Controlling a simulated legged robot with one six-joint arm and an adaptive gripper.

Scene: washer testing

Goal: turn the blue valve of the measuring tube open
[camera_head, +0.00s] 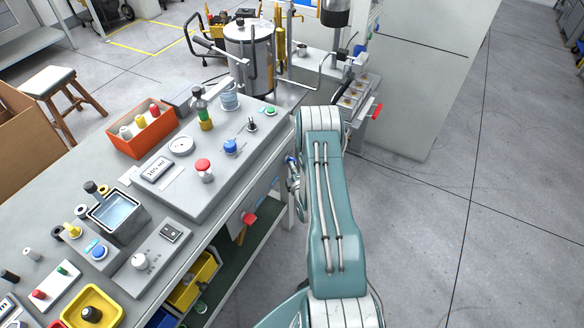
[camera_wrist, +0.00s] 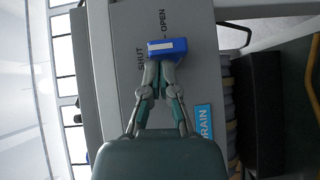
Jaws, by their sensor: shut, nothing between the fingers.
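The blue valve handle (camera_wrist: 168,46) shows in the wrist view as a short bar lying crosswise in the picture on a grey panel (camera_wrist: 120,40). The panel reads SHUT to the left of the handle and OPEN above it. My gripper (camera_wrist: 159,66) is shut and empty, its fingertips right below the handle; I cannot tell whether they touch it. In the head view a small blue part (camera_head: 291,160) shows beside my arm at the bench's side, and my gripper is mostly hidden there. I cannot make out the measuring tube with certainty.
A blue DRAIN label (camera_wrist: 204,122) is on the panel, right of my gripper. In the head view, a red-handled valve (camera_head: 249,218) is on the bench's front side. The console (camera_head: 225,185) carries knobs and a gauge. Open floor (camera_head: 440,230) lies to the right.

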